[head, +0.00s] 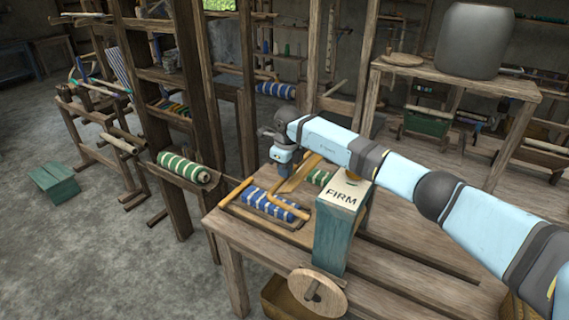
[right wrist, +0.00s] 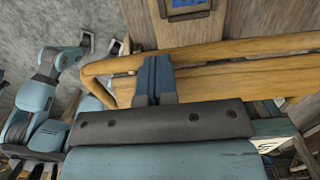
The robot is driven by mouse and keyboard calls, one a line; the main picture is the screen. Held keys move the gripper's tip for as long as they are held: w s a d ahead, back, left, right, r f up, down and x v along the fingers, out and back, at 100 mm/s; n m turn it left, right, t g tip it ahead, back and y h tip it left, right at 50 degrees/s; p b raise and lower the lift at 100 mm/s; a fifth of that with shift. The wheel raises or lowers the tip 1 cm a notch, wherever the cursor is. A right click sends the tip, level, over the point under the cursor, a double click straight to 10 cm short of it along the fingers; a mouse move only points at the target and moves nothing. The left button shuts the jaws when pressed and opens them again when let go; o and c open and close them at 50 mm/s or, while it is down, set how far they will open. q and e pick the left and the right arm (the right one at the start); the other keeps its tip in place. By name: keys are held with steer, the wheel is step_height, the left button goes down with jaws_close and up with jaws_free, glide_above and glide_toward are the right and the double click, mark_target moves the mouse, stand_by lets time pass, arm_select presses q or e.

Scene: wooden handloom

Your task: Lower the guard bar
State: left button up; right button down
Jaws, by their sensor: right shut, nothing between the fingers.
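A light wooden guard bar (head: 298,174) stands tilted above the table beside the teal box. In the right wrist view a long wooden rail (right wrist: 235,46) with a broader board below it crosses the picture. My right gripper (head: 283,172) is shut and empty, close against the bar; in the right wrist view its blue fingers (right wrist: 154,68) lie together in front of the wood. I cannot tell whether they touch it. My left gripper (right wrist: 100,44) shows small at the left of the right wrist view, fingers apart, away from the bar.
A blue-and-white roll (head: 275,205) lies within a wooden frame on the table (head: 400,262). The teal box with a "FIRM" label (head: 340,195) and a wooden wheel (head: 318,291) stand close to my right arm. A green-striped roll (head: 188,167) is to the left.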

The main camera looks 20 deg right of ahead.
step_height(320, 180, down, 11)
steer(key=g+h+b, duration=0.1)
steer(key=b, duration=0.5)
steer(key=shift+s+d+g+b, duration=0.25)
steer(key=shift+s+g+b, duration=0.05)
steer(key=shift+s+b, duration=0.15)
steer(key=shift+f, duration=0.15)
